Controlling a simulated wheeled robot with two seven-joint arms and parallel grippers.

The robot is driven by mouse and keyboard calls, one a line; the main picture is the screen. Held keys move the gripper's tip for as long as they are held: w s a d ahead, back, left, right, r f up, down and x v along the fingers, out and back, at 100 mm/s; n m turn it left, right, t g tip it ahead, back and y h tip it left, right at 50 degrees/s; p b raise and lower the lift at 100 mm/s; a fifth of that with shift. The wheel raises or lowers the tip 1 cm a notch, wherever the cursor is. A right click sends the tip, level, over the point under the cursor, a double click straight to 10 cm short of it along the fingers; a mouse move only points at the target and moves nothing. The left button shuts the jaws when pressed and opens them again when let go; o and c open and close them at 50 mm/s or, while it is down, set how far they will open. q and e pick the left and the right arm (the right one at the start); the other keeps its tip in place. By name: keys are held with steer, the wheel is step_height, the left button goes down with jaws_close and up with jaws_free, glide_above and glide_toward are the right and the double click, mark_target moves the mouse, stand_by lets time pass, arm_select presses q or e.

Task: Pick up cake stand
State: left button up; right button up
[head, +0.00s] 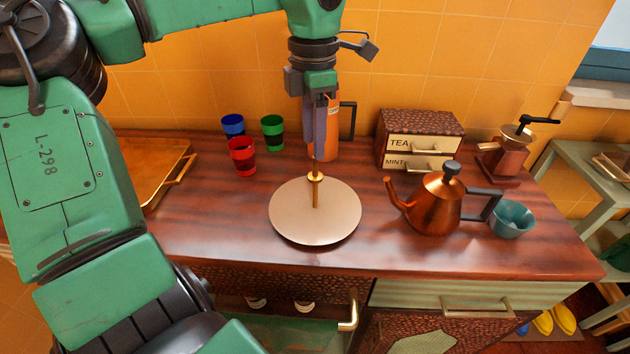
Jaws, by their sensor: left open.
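Whether the fingers touch the top of the post cannot be told. My right gripper is not in view.
Blue, green and red cups (242,156) and an orange container (331,135) stand behind. A copper kettle (432,207), teal bowl (512,220), tea box (418,126) and grinder (508,152) are to the right. A golden tray (150,165) lies left. The counter's front is clear.

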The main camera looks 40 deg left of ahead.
mark_target(315, 175)
arm_select(q)
step_height(315, 175, down, 8)
steer(key=shift+w+f+p, duration=0.15)
steer(key=shift+f+p, duration=0.05)
steer(key=shift+p, duration=0.2)
steer(key=shift+f, duration=0.1)
jaws_close()
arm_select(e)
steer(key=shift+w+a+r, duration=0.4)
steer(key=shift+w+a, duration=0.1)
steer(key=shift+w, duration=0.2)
arm_select(q)
steer(key=shift+w, duration=0.1)
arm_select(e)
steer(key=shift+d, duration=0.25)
